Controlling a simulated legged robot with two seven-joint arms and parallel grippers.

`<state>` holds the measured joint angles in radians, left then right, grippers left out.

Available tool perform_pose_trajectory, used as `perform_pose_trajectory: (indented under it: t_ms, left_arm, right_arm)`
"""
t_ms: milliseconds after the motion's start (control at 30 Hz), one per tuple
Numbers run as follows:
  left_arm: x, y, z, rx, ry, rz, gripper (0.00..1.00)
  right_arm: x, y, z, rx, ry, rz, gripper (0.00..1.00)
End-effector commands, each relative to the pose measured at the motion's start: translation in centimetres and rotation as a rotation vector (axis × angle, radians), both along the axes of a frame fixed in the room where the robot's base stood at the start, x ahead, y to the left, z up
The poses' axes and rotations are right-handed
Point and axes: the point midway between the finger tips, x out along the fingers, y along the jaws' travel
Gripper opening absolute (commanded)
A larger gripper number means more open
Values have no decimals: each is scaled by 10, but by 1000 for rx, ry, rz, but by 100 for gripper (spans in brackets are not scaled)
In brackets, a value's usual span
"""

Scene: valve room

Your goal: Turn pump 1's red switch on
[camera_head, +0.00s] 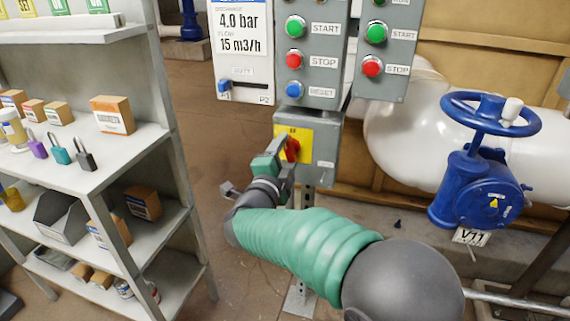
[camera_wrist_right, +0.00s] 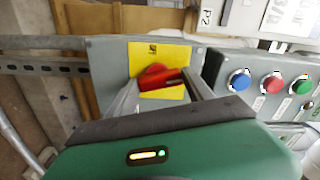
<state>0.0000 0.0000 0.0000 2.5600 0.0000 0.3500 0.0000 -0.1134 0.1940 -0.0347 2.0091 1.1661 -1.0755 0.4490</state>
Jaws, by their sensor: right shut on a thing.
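The red switch (camera_head: 291,149) sits on a yellow plate (camera_head: 301,136) on a grey box (camera_head: 325,150) below the control panel. In the right wrist view the red switch (camera_wrist_right: 158,77) lies between my right gripper's fingers, in front of the yellow plate (camera_wrist_right: 172,57). My right gripper (camera_head: 284,160) is shut on the red switch's handle; its arm comes in from below and covers part of the box and its post. The handle looks slightly tilted from level in the wrist view. My left gripper is not in view.
Above the box are START, STOP and RESET buttons (camera_head: 295,58) and a gauge panel (camera_head: 242,40) with a small blue P1/P2 knob. A blue valve wheel (camera_head: 490,113) stands at right. A shelf (camera_head: 120,160) with boxes and padlocks fills the left.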

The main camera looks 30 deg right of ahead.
Motion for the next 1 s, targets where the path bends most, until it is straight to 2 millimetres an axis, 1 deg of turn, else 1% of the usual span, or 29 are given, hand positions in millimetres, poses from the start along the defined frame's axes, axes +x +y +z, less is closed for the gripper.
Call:
perform_pose_trajectory:
  t_ms: [33,200,400,633,1000]
  left_arm:
    - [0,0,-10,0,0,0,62]
    - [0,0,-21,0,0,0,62]
    - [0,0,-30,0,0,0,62]
    - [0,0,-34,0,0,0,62]
    - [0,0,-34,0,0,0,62]
  right_arm:
    - [-1,0,-10,29,-20,-3,20]
    - [-1,-1,-9,108,-109,-3,20]
    - [-2,-1,-9,169,-179,-4,19]
    - [-2,-1,-8,202,-217,-4,20]
    - [-1,-1,-7,208,-222,-5,20]
